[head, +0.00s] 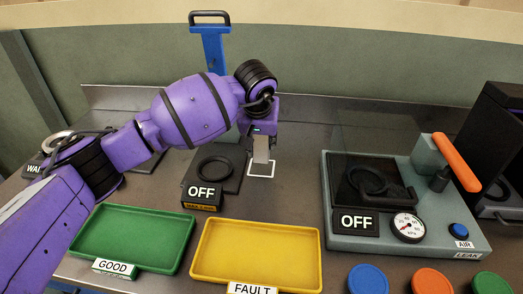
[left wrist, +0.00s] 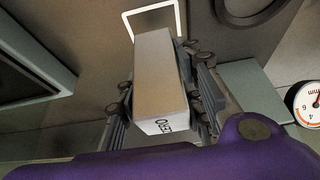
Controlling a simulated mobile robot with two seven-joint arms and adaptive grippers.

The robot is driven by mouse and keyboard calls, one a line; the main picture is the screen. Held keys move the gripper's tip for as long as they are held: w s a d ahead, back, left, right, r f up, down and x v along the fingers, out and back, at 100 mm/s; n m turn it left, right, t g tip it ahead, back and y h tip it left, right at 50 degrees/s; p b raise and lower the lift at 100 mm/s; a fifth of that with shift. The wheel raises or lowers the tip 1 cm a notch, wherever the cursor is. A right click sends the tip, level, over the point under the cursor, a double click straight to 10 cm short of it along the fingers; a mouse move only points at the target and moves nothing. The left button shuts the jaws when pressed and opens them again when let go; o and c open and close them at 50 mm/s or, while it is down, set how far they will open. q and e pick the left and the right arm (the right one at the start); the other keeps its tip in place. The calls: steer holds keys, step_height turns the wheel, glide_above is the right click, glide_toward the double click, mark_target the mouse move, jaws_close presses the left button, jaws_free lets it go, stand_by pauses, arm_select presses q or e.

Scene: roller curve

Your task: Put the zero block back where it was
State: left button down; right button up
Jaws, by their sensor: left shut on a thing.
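The zero block (left wrist: 160,80) is a pale grey-beige bar with ZERO printed on its end face. My left gripper (left wrist: 160,90) has its fingers on both sides of the block and is shut on it. In the head view, the block (head: 261,152) hangs below my left gripper (head: 262,141), its lower end over the white square outline (head: 262,176) on the bench. The outline (left wrist: 181,18) also shows just beyond the block's far end in the left wrist view. I cannot tell whether the block touches the bench. My right gripper is out of view.
A green GOOD tray (head: 133,237) and yellow FAULT tray (head: 256,253) lie in front. The leak tester (head: 425,243) with orange handle stands right. A blue post (head: 212,47) rises behind.

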mark_target(262, 151)
arm_select(q)
steer(key=shift+w+f, duration=0.25)
steer(key=shift+w, duration=0.05)
steer(key=shift+w+f, duration=0.1)
steer(key=shift+f, duration=1.45)
steer(key=shift+f, duration=0.1)
steer(key=c, duration=1.2)
jaws_free()
steer(key=shift+f, duration=0.15)
steer(key=v, duration=1.2)
